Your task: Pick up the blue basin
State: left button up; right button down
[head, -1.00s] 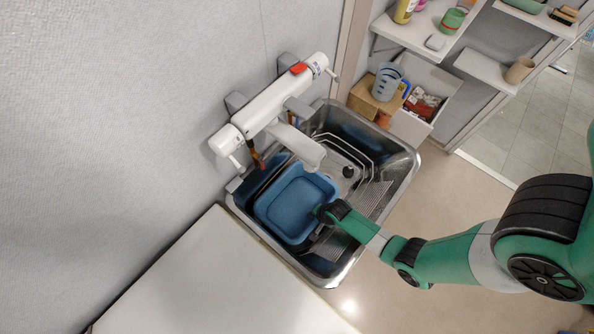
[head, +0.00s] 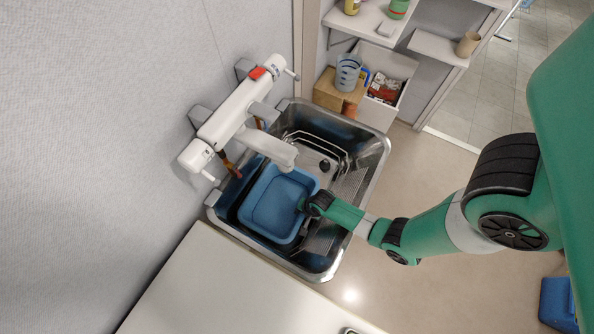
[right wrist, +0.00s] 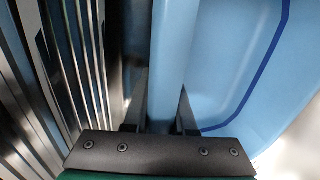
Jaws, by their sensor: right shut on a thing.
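The blue basin (head: 278,205) sits inside the metal sink, under the white tap's spout. Its right rim is next to my right gripper (head: 306,207), which reaches in from the right. In the right wrist view, the basin's light blue wall (right wrist: 172,60) runs between the two dark fingers of my right gripper (right wrist: 161,115), which is shut on it. The fingertips are partly hidden by the basin's wall. I cannot tell whether the basin is clear of the sink's bottom. My left gripper is not in view.
The metal sink (head: 376,160) surrounds the basin, with a wire rack (head: 318,146) at its far side. The white tap (head: 232,112) overhangs the basin's upper edge. A white counter (head: 215,290) lies in front.

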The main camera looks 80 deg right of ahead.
aim_at(318, 178)
jog(key=s+d+r+p, duration=0.1)
jog(key=d+r+p, duration=0.1)
jog(key=d, duration=0.2)
jog(key=s+d+r+p, duration=0.1)
jog(key=d+r+p, duration=0.1)
jog(key=d, duration=0.2)
jog(key=s+d+r+p, duration=0.1)
jog(key=d+r+p, duration=0.1)
jog(key=d+r, duration=0.1)
jog(key=shift+s+d+p, duration=0.15)
jog(key=shift+d+p, duration=0.2)
jog(key=shift+d, duration=0.1)
jog(key=shift+s+d, duration=0.1)
jog(key=shift+d, duration=0.3)
